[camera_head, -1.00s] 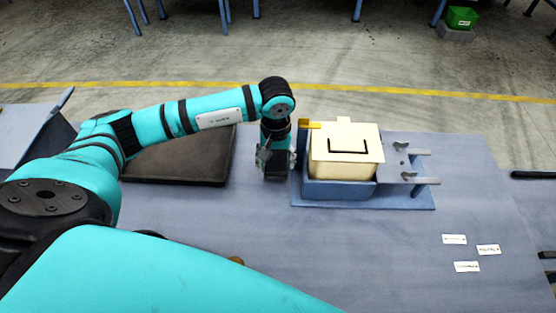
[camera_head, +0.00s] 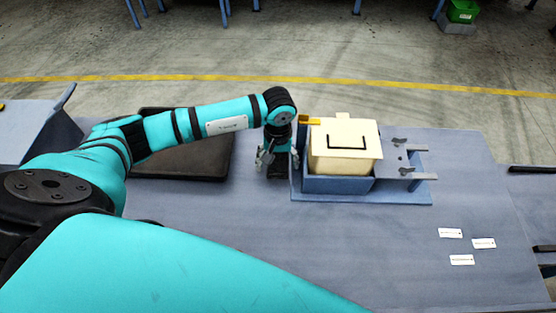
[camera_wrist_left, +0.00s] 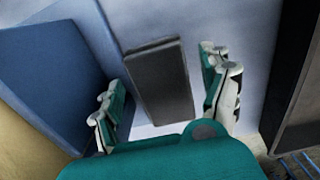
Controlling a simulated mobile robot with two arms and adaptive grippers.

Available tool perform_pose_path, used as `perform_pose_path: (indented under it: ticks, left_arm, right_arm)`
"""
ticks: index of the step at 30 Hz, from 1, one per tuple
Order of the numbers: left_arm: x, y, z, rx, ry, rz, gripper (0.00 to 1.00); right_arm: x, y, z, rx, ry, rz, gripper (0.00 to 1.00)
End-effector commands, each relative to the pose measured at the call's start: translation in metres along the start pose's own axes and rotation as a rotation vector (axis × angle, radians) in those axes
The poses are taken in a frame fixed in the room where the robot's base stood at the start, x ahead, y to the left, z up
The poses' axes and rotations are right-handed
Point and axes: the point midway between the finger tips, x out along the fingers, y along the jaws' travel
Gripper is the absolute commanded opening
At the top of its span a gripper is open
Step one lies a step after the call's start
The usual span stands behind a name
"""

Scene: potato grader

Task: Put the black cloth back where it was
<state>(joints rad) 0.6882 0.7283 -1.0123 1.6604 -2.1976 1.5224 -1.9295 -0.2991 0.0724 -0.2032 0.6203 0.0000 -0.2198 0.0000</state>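The black cloth (camera_wrist_left: 158,82) shows in the left wrist view as a dark, flat folded rectangle on the blue-grey table. In the head view only a dark patch of it (camera_head: 277,174) shows under my left gripper (camera_head: 278,160), which hides most of it. In the left wrist view my left gripper (camera_wrist_left: 161,72) is open, with one finger on each side of the cloth and a gap on both sides. The gripper points down, just left of the blue stand. My right gripper is not in view.
A blue stand (camera_head: 410,198) holds a cream bin (camera_head: 345,165) with a black handle, close beside the gripper. A large dark slab (camera_head: 190,168) lies to the left, partly behind my arm. Several white labels (camera_head: 451,233) lie at the right. The table's middle front is clear.

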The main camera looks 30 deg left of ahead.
Motion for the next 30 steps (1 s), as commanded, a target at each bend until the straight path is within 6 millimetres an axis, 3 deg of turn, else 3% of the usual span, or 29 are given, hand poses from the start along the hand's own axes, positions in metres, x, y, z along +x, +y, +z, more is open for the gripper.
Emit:
perform_pose_path:
  ticks: [11, 13, 24, 30]
  left_arm:
    - [-0.006, 0.000, 0.000, -0.001, -0.001, 0.000, 0.84]
    - [-0.011, 0.001, -0.002, 0.000, 0.004, 0.004, 0.84]
    - [-0.087, 0.001, -0.001, 0.000, 0.005, 0.003, 0.84]
    - [-0.115, 0.000, -0.001, -0.001, 0.002, 0.002, 0.84]
  right_arm:
    - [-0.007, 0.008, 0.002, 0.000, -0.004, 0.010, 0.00]
    - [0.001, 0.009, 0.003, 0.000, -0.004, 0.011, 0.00]
    - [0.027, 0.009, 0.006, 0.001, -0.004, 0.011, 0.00]
    - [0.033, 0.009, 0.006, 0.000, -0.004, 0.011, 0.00]
